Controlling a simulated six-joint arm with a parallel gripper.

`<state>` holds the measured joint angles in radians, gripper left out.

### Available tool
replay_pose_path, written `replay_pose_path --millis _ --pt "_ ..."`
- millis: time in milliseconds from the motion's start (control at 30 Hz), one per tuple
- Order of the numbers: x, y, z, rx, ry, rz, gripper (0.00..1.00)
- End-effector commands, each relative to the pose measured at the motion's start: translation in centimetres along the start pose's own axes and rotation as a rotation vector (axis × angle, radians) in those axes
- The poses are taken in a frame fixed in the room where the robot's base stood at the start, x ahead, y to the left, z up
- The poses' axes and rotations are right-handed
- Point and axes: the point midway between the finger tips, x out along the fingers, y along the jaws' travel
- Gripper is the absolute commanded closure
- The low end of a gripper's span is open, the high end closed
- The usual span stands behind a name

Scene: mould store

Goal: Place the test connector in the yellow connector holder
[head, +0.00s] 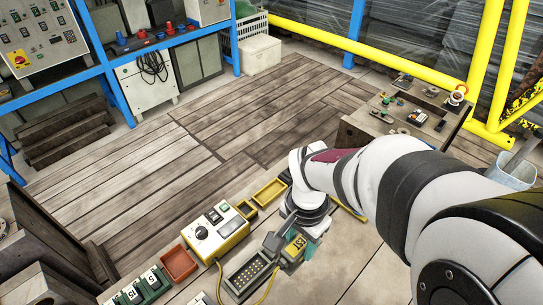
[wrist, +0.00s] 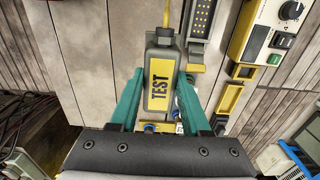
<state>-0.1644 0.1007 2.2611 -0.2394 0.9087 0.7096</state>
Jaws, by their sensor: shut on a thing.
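My gripper (head: 291,249) is shut on the test connector (wrist: 160,82), a grey block with a yellow label reading TEST. Its teal fingers (wrist: 159,85) press on both sides of the connector, and a yellow cable runs from its far end. The connector also shows in the head view (head: 295,246). Two open yellow pieces stand beside the gripper: a larger tray-like one (head: 282,180) and a smaller one with a dark inside (head: 253,213). In the wrist view they lie to the connector's right, the larger (wrist: 224,109) and the smaller (wrist: 244,78). I cannot tell which is the connector holder.
A grey multi-pin block (head: 246,277) lies left of the gripper. Behind it stand a yellow-and-white tester (head: 213,235), an orange-red tray (head: 178,264) and green numbered blocks (head: 141,288). Small parts with blue tops (wrist: 148,128) sit near the connector. The wooden floor beyond is clear.

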Motion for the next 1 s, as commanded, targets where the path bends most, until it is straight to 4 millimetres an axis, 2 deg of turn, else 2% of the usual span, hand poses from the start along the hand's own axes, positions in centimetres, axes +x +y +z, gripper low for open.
replay_pose_path --millis 67,167,267,400,500,600,733,867,1000 --pt "-0.3 -0.8 -1.0 0.001 0.001 0.000 1.00" --pt "-0.5 -3.5 -2.9 -0.003 0.000 0.002 1.00" --pt "-0.4 -7.5 -5.4 -0.006 0.001 0.004 1.00" --pt "0.9 -13.8 -9.1 -0.006 -0.002 0.008 1.00" --pt "2.4 -17.7 -11.1 -0.005 -0.002 0.007 1.00" --pt "3.7 -20.2 -12.3 -0.003 -0.001 0.005 1.00" --pt "4.6 -21.6 -12.9 0.000 -0.002 0.002 1.00" --pt "5.4 -21.9 -13.0 0.000 -0.001 0.001 1.00" --pt "7.1 -21.8 -13.0 0.000 -0.002 0.003 1.00"
